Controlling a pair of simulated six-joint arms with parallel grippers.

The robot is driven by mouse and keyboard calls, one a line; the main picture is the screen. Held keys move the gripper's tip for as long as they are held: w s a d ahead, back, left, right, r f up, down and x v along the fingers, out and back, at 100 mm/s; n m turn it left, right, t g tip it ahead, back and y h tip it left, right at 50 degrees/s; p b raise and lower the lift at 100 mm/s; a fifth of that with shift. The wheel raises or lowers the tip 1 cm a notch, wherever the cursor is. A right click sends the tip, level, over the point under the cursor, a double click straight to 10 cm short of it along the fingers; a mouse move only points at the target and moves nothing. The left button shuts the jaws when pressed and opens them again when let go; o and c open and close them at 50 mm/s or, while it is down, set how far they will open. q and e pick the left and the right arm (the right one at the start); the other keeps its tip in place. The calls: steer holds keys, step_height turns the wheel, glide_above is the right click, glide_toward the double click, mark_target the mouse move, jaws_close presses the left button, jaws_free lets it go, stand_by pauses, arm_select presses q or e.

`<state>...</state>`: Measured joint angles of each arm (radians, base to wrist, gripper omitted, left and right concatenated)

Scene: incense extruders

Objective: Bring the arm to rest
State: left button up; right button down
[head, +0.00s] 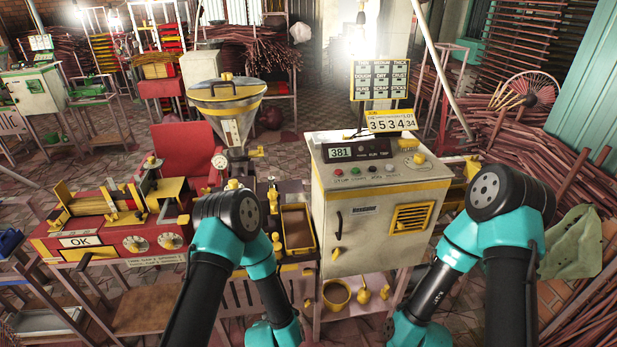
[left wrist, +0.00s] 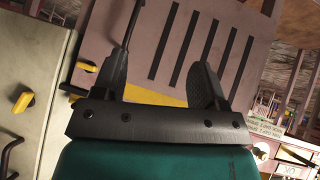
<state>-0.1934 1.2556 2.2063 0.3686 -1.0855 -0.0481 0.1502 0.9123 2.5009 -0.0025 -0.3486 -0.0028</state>
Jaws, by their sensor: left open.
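My left gripper (left wrist: 158,78) shows in the left wrist view with its two dark fingers spread apart. Nothing is held between them. Behind the fingers is a pale pinkish panel (left wrist: 232,25) with dark slots. In the head view both my arms come up from the bottom edge, bend at the black elbow joints and run back down in teal links. The left arm is just left of the white control cabinet (head: 357,215); the right arm is to its right. Neither gripper shows in the head view; both are below the frame or hidden by the arms.
A red extruder machine (head: 75,245) with an OK sign stands left. A steel hopper (head: 226,98) rises behind. A yellow-rimmed tray (head: 297,212) sits between my left arm and the cabinet. Stick bundles (head: 556,150) line the right.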

arm_select(q)
steer(key=s+a+r+g+h, duration=0.1)
steer(key=s+a+r+g, duration=0.1)
steer(key=s+a+g, duration=0.2)
steer(key=s+a+r+g+h, duration=0.2)
steer(key=s+a+g, duration=0.2)
steer(key=s+a, duration=0.3)
steer(key=s, duration=0.4)
steer(key=shift+a+r+m, duration=0.3)
steer(key=shift+r, duration=0.1)
